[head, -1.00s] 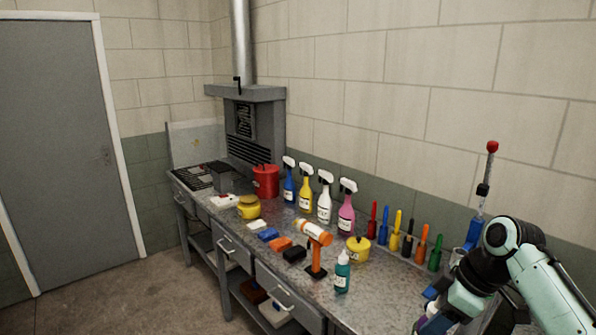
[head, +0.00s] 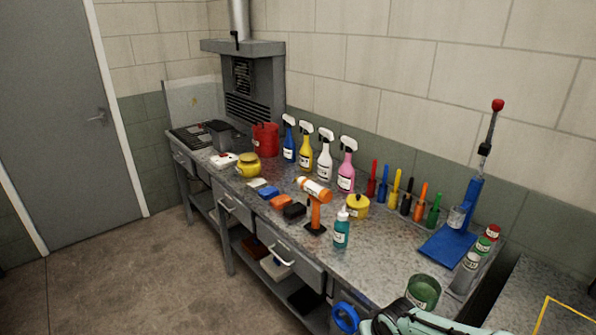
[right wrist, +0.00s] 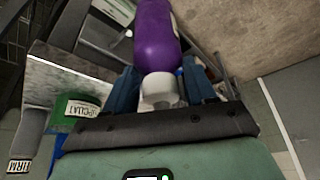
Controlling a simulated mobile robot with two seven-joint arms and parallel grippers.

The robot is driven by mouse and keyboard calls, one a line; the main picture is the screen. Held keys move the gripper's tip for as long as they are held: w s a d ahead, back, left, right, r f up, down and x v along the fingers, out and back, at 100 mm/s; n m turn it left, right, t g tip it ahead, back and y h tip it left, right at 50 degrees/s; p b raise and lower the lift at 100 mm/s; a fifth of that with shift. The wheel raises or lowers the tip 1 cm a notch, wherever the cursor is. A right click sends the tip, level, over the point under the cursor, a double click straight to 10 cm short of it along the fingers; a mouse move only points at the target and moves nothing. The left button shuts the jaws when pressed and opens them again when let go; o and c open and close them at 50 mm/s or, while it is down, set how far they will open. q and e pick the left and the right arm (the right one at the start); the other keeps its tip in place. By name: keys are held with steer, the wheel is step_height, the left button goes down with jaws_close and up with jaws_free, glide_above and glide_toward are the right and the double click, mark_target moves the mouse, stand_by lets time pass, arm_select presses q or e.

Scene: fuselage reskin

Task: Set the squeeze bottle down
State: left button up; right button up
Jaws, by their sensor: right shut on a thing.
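A purple bottle (right wrist: 157,38) with a pale cap (right wrist: 160,88) is in the right wrist view. My right gripper (right wrist: 162,76) is shut on it, with blue fingers on both sides near the cap. The bottle's far end is cut off by the top edge. In the head view the held bottle does not show; only part of my right arm is at the bottom edge. A teal squeeze bottle (head: 341,231) stands upright on the bench (head: 372,262). My left gripper is in neither view.
A green can (head: 423,291) and a grey-lidded jar (head: 466,272) stand near the bench's right end, by a blue stand (head: 448,246). An orange hammer-like tool (head: 315,191) and a yellow pot (head: 357,206) are left of them. Bare bench top lies right of the teal bottle.

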steer(key=f, duration=0.1)
steer(key=a+f+m, duration=0.1)
steer(key=f, duration=0.1)
steer(key=shift+w+f, duration=0.1)
steer(key=shift+f, duration=0.1)
steer(key=shift+d, duration=0.1)
steer(key=s+f, duration=0.4)
steer(key=shift+f, duration=0.3)
steer(key=shift+w, duration=0.15)
